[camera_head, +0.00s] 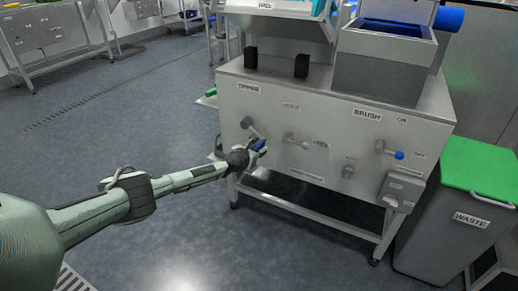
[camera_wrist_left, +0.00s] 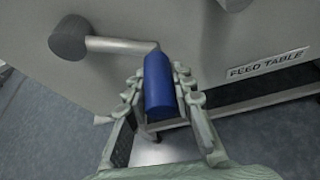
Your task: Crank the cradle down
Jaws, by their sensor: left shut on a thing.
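The crank on the machine's front, under the TIPPER label, has a grey hub and arm (camera_head: 253,129) and a blue handle (camera_head: 260,145). In the left wrist view the arm (camera_wrist_left: 115,46) runs right from its round hub to the blue handle (camera_wrist_left: 158,85). My left gripper (camera_head: 257,150) is shut on the blue handle. In the left wrist view its fingers (camera_wrist_left: 160,88) lie on both sides of the handle. My right gripper is not in view. I cannot tell which part is the cradle.
The steel machine (camera_head: 330,125) also carries a middle lever (camera_head: 297,140) and a blue-tipped lever (camera_head: 398,155) under BRUSH. Two black blocks (camera_head: 301,66) stand on its top. A green-lidded waste bin (camera_head: 480,168) stands at right. The floor (camera_head: 110,130) at left is open.

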